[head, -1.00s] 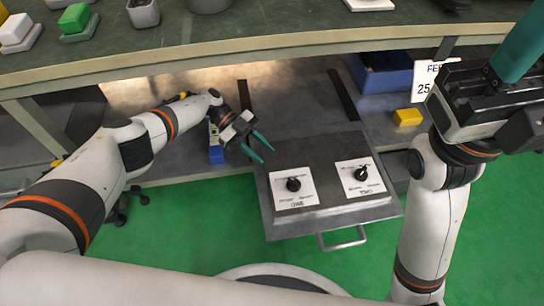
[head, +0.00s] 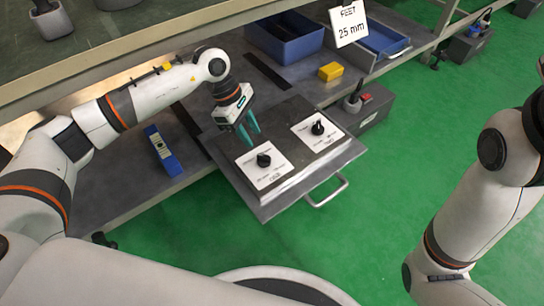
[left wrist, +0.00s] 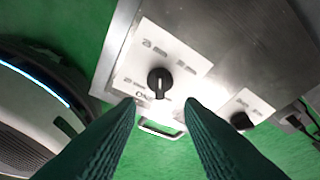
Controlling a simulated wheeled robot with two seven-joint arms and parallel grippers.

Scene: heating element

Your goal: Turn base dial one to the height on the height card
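Base dial one (head: 263,160) is a black knob on a white labelled plate, on the left of a grey pull-out panel. My left gripper (head: 250,134) is open and empty, pointing down just behind that dial, apart from it. In the left wrist view, dial one (left wrist: 160,82) shows beyond and between the two open fingers (left wrist: 160,104). A pale line shows on the knob, but I cannot tell surely which label it points to. The height card (head: 350,25) reads "FEET 25 mm". My right gripper is out of view.
Dial two (head: 317,128) sits right of dial one on the same panel, which has a front handle (head: 327,192). The green floor in front is clear.

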